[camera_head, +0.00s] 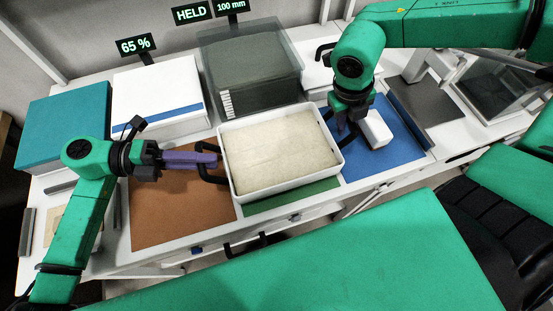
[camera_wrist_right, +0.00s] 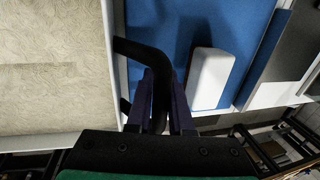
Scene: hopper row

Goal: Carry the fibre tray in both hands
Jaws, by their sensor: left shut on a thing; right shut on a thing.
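The fibre tray (camera_head: 337,167) is a white rectangular tray full of pale beige fibre, in the middle of the head view. It has a black handle on each side. My left gripper (camera_head: 212,160) is shut on the left handle (camera_head: 207,178). My right gripper (camera_head: 343,125) is at the tray's right side; the wrist view shows its purple fingers (camera_wrist_right: 163,105) shut on the black right handle (camera_wrist_right: 140,50). The tray looks roughly level over a green mat (camera_head: 290,199). I cannot tell whether it touches the mat.
A brown mat (camera_head: 170,215) lies left and a blue mat (camera_head: 400,150) right, with a white block (camera_head: 377,130) on the blue one. A grey transparent hopper (camera_head: 250,75) stands behind the tray. Signs read "65 %" (camera_head: 136,45), "HELD" (camera_head: 192,14) and "100 mm" (camera_head: 231,5).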

